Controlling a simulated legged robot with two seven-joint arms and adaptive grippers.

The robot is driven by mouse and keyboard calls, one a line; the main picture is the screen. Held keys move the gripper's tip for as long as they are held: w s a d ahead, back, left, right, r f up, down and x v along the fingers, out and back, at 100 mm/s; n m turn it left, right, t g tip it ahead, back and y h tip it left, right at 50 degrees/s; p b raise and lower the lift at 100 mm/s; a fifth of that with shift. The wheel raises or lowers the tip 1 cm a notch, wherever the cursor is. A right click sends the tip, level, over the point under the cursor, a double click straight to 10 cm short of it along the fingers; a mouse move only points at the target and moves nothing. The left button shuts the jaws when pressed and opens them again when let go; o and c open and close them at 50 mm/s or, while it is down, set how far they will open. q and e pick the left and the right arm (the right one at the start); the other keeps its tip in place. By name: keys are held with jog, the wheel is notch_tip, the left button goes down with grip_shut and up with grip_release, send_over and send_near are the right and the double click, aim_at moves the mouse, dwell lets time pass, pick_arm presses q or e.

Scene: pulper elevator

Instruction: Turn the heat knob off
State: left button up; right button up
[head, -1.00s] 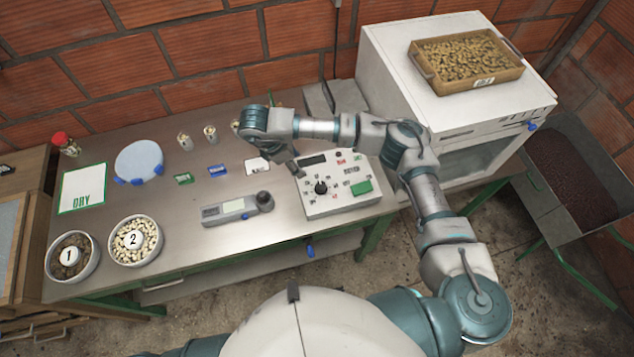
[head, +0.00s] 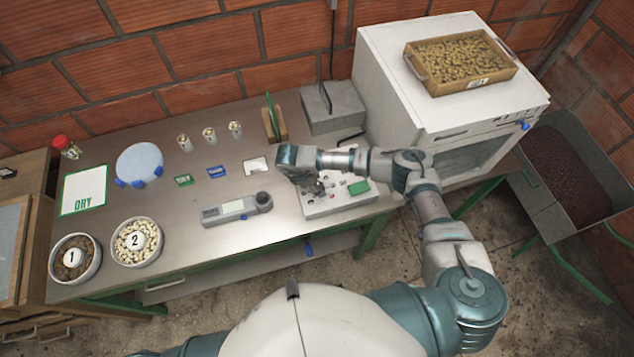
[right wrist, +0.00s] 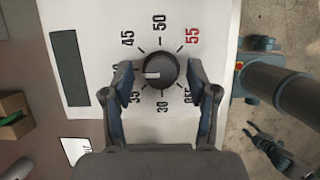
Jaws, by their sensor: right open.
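The heat knob (right wrist: 160,71) is a dark round dial with a white pointer line, seen in the right wrist view on a white control box. Printed numbers ring it, with 55 in red and OFF at the lower right. The pointer line faces left in that view, between 35 and 45. My right gripper (right wrist: 162,86) is open, with one finger on each side of the knob; I cannot tell whether they touch it. In the head view my right arm covers much of the control box (head: 312,211), and the gripper is above its left part.
A handheld meter (head: 236,208) lies left of the control box. A white oven (head: 440,110) with a tray of beans (head: 462,60) on top stands at the right. Bowls 1 (head: 92,270) and 2 (head: 150,258) are at the left.

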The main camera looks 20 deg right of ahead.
grip_shut()
